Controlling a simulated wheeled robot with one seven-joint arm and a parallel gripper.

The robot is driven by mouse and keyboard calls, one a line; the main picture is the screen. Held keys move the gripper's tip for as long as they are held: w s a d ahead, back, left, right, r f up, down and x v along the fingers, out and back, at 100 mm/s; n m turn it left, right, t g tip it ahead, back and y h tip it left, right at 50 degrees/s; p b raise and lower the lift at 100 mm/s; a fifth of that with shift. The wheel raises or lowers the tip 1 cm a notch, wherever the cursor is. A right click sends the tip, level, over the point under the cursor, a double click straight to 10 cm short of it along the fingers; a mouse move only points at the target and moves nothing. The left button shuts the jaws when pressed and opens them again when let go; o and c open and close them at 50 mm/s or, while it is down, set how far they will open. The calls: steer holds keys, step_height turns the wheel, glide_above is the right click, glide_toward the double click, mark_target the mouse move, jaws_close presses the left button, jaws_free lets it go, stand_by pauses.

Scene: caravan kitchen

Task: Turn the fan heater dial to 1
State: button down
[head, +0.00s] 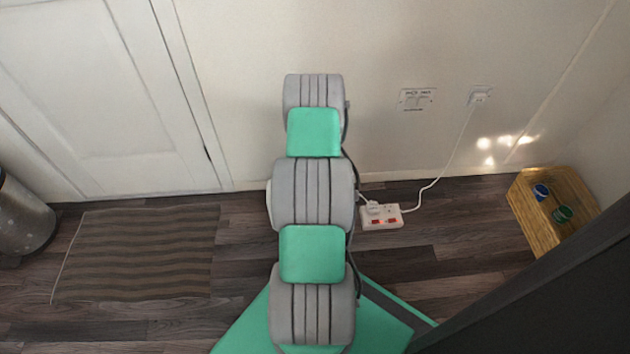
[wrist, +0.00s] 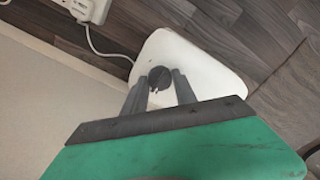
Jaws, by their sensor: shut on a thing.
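The fan heater (wrist: 205,62) is a white, rounded body in the wrist view, standing on the dark wood floor. Its dial (wrist: 160,78) is a small dark round knob on the white top face. My gripper (wrist: 160,77) has its two grey fingers on either side of the dial, shut on it. The mark on the dial and any numbers around it are too small to read. In the head view my arm covers the gripper, the dial and nearly all of the heater; only a thin white edge shows beside the arm.
A white power strip (head: 381,217) with red switches lies on the floor right of my arm, its cable running to a wall socket (head: 480,96). A striped mat (head: 135,255) lies left, a metal bin (head: 22,215) beyond it. A wooden crate (head: 533,222) stands right.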

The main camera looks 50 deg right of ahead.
steer(key=m, duration=0.5)
steer(key=shift+m+p, duration=0.3)
steer(key=shift+m, duration=0.1)
steer(key=m, duration=0.5)
steer(key=shift+m, duration=0.4)
steer(key=c, duration=1)
jaws_free()
steer(key=shift+o, duration=0.2)
step_height(320, 180, up, 8)
steer(key=p, duration=0.3)
steer(key=shift+f, duration=0.1)
